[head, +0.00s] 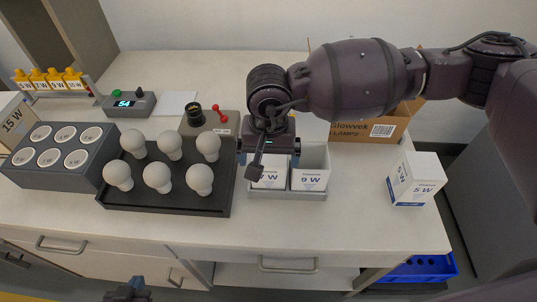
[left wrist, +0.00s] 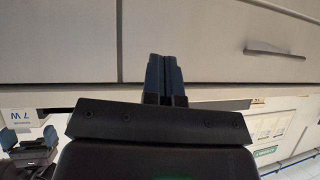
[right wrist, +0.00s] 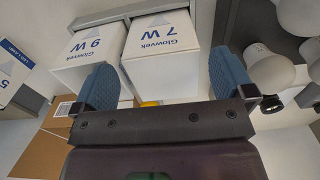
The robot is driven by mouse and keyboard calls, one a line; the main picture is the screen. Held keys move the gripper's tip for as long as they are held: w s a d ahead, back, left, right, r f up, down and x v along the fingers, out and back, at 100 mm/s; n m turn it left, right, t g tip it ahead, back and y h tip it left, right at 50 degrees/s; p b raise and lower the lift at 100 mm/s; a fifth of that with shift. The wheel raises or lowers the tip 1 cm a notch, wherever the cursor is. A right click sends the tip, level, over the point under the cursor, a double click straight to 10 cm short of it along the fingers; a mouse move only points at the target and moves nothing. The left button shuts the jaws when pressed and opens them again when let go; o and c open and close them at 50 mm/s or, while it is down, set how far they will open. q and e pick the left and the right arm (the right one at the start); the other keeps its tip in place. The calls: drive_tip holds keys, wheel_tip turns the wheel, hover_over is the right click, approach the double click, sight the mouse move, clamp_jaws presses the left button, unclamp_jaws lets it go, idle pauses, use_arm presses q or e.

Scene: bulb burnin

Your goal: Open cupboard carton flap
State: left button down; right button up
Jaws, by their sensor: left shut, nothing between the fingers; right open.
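My right gripper (head: 262,160) is open above the front of a grey tray (head: 316,192), over the 7 W carton (head: 270,180). The 9 W carton (head: 307,179) stands beside it. In the right wrist view the open fingers (right wrist: 165,82) are near the ends of the 7 W carton (right wrist: 162,48) and 9 W carton (right wrist: 92,58). My left gripper (head: 128,290) is low at the front edge. In the left wrist view its fingers (left wrist: 165,78) are shut and empty before a pale drawer front (left wrist: 215,45). I cannot tell which carton is the cupboard one.
A 5 W carton (head: 416,179) stands at the right of the bench. A brown cardboard box (head: 368,133) is behind the tray. Several bulbs (head: 158,177) stand on a black tray (head: 222,190) left of my right gripper. A blue crate (head: 425,268) is below.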

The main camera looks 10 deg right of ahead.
drive_tip(key=shift+f, duration=0.15)
